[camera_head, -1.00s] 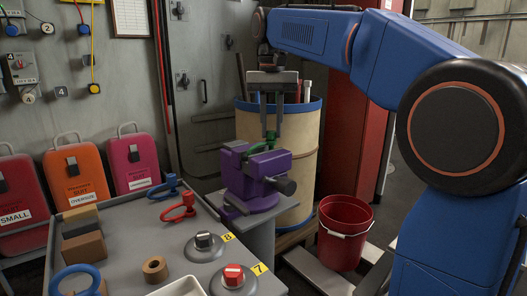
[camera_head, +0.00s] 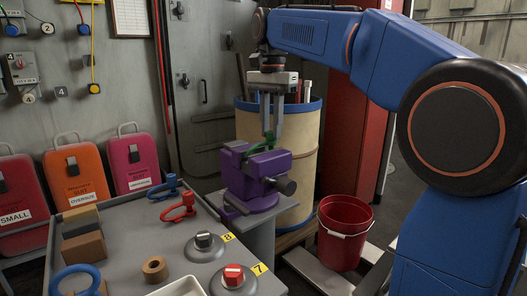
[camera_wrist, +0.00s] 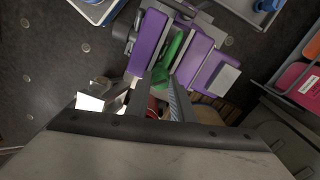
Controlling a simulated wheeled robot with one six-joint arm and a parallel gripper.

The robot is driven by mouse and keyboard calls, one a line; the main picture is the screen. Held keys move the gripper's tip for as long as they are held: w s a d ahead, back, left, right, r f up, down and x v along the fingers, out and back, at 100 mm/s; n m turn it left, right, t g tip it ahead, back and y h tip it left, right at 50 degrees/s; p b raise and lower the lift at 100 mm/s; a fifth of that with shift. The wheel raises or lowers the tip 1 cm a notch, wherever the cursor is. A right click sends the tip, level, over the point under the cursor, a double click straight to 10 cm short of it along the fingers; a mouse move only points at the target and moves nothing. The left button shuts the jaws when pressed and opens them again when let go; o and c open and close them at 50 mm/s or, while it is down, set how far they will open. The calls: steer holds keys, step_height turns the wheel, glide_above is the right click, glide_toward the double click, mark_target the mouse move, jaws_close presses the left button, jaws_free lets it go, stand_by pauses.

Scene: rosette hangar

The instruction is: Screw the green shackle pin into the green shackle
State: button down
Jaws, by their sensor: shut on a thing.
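The green shackle (camera_head: 258,148) sits in the jaws of the purple vise (camera_head: 262,170), which stands on a grey stand beyond the table. My gripper (camera_head: 271,136) points down at the vise, its fingertips at the green parts. In the wrist view the gripper fingers (camera_wrist: 161,86) close on a green piece just below the shackle (camera_wrist: 174,45), between the purple vise blocks (camera_wrist: 148,40). This piece appears to be the green shackle pin (camera_wrist: 160,76). The fingers partly hide it, and I cannot tell how far it sits in the shackle.
The grey table (camera_head: 130,228) holds a blue shackle (camera_head: 168,186), a red shackle (camera_head: 180,207), brown blocks and two knobs. A tan drum (camera_head: 300,160) stands close behind the vise. A red bucket (camera_head: 345,232) stands on the right.

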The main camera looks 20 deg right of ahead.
steer(key=shift+m, duration=1)
steer(key=m, duration=0.3)
steer(key=shift+m, duration=0.4)
steer(key=m, duration=0.4)
steer(key=shift+m, duration=1)
steer(key=m, duration=0.4)
steer(key=shift+f, duration=0.1)
steer(key=m, duration=0.5)
steer(key=shift+m, duration=0.4)
